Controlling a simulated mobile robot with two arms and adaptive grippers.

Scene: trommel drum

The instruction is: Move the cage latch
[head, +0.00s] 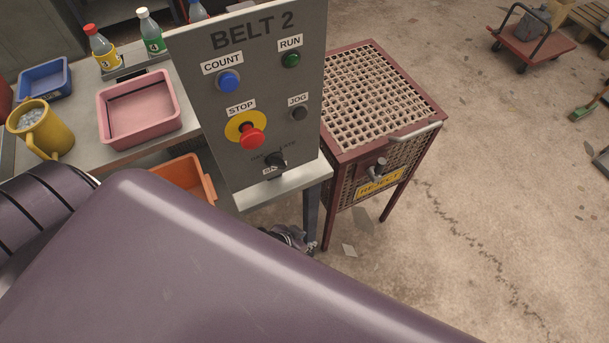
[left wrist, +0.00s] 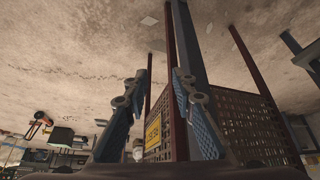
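The cage latch (head: 378,168) is a small grey metal knob on the front of the dark red mesh reject cage (head: 341,157), just above its yellow sign (head: 369,185). In the left wrist view, which looks upside down, a pale rounded piece (left wrist: 138,151) beside the yellow sign (left wrist: 153,131) looks like the latch. My left gripper (head: 290,238) is low beneath the control panel, mostly hidden by my purple arm. In the left wrist view its two fingers (left wrist: 162,78) are apart with nothing visibly held. It is apart from the latch. My right gripper is not in view.
The BELT 2 panel (head: 262,110) stands left of the cage. A bar handle (head: 415,131) sticks out from the cage's top edge. A bench with a pink tray (head: 138,132) and yellow jug (head: 50,143) is at left.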

